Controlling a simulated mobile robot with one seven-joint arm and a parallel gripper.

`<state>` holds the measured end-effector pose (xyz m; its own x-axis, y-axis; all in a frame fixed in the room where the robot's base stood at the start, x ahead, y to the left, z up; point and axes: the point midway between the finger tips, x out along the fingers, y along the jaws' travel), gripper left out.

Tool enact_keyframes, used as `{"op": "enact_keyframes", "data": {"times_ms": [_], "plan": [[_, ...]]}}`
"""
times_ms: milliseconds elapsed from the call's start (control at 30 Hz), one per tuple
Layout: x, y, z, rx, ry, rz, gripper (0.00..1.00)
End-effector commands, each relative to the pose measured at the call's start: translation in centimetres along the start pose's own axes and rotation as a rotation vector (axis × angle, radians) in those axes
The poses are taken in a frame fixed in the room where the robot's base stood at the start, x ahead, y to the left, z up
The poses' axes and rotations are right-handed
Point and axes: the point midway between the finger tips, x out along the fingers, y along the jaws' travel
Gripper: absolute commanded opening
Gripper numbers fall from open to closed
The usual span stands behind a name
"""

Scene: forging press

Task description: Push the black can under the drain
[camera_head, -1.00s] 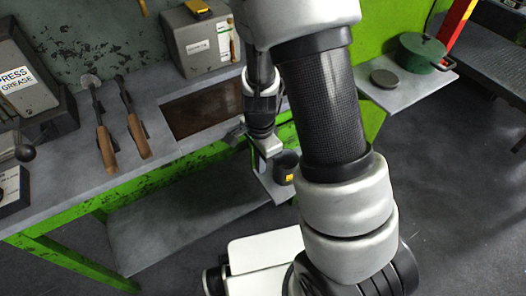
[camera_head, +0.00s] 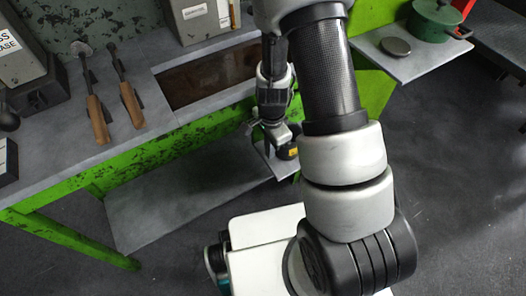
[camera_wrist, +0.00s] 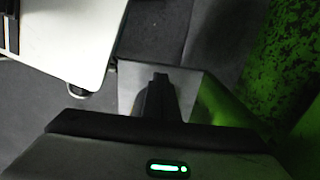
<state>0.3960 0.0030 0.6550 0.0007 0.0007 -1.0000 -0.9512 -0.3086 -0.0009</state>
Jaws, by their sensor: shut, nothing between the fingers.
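The black can (camera_head: 290,152), with a yellow patch, is on the low grey shelf below the bench in the head view, partly hidden by my gripper. My gripper (camera_head: 283,139) is shut and empty, pointing down right beside the can; I cannot tell if they touch. A brown sunken basin (camera_head: 208,80) is set in the bench top above; no drain outlet can be made out.
The green bench frame (camera_head: 170,158) runs close to my gripper. Two wooden-handled tools (camera_head: 129,100) lie on the bench. A green pot (camera_head: 436,20) and a dark round lid (camera_head: 396,46) are on the right-hand grey shelf. Open dark floor lies at right.

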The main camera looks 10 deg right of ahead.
Motion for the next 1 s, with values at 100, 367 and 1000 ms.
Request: {"op": "enact_keyframes", "data": {"times_ms": [100,367,1000], "plan": [[0.0,0.0,-0.7,0.0,0.0,-0.001,0.0],[-0.1,0.0,-0.9,-0.001,0.0,0.0,0.0],[0.0,0.0,-8.2,0.0,0.0,0.001,0.0]]}}
